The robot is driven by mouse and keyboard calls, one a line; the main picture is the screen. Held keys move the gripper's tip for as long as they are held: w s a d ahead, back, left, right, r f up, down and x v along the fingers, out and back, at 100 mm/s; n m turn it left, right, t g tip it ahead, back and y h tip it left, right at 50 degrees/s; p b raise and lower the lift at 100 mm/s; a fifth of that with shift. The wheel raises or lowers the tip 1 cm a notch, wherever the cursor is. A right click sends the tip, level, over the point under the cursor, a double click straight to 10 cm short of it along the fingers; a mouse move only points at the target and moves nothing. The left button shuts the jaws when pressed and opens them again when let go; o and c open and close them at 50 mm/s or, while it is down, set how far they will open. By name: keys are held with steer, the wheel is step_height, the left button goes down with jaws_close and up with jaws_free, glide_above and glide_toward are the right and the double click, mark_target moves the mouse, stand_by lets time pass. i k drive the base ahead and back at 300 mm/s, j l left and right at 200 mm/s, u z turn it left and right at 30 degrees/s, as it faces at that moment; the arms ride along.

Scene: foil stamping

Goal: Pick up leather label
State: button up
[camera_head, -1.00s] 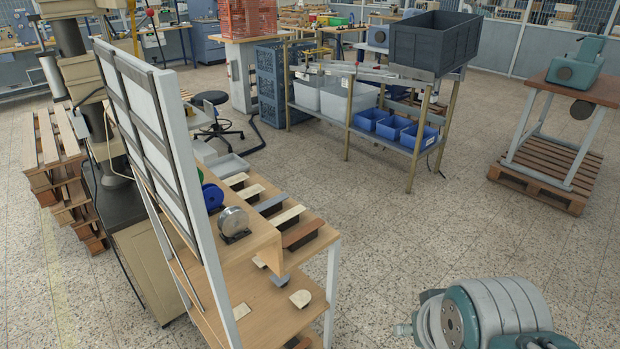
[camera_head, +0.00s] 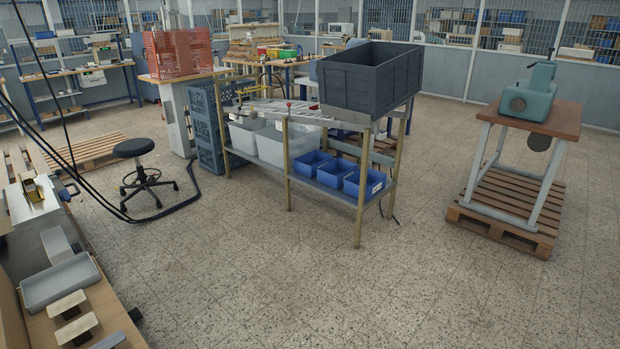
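No piece in view can be made out for certain as the leather label. At the lower left is part of a wooden workbench (camera_head: 105,300). On it are small flat cream pieces on dark blocks, one nearer (camera_head: 76,328) and one just behind it (camera_head: 67,304). A grey piece (camera_head: 108,341) is cut off by the bottom edge of the picture. A shallow grey tray (camera_head: 60,283) lies behind the cream pieces. The rest of the bench top is out of view. My gripper is not in view.
A shelf rack with blue bins (camera_head: 362,183) and a dark crate (camera_head: 370,75) stands mid-room. A black stool (camera_head: 134,148) and cables are left of it. A green machine (camera_head: 530,98) stands on a table over a pallet at right. The foreground floor is clear.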

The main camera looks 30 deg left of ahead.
mark_target(79, 327)
steer(key=i+u, duration=0.65)
steer(key=i, duration=0.25)
steer(key=i+l+u, duration=0.35)
steer(key=i+j+u, duration=0.15)
steer(key=i+u, duration=0.25)
steer(key=i+j+u, duration=0.1)
steer(key=i+u, duration=0.55)
steer(key=u, duration=0.15)
steer(key=i+l+u, duration=0.2)
steer(key=u, duration=0.2)
steer(key=i+u, duration=0.2)
steer(key=u, duration=0.2)
steer(key=i+u, duration=0.2)
steer(key=u, duration=0.2)
steer(key=i+l+u, duration=0.1)
steer(key=u, duration=0.3)
steer(key=i+l+u, duration=0.2)
steer(key=u, duration=0.2)
steer(key=i+l+u, duration=0.1)
steer(key=i+u, duration=0.25)
steer(key=i+l+u, duration=0.15)
steer(key=u, duration=0.2)
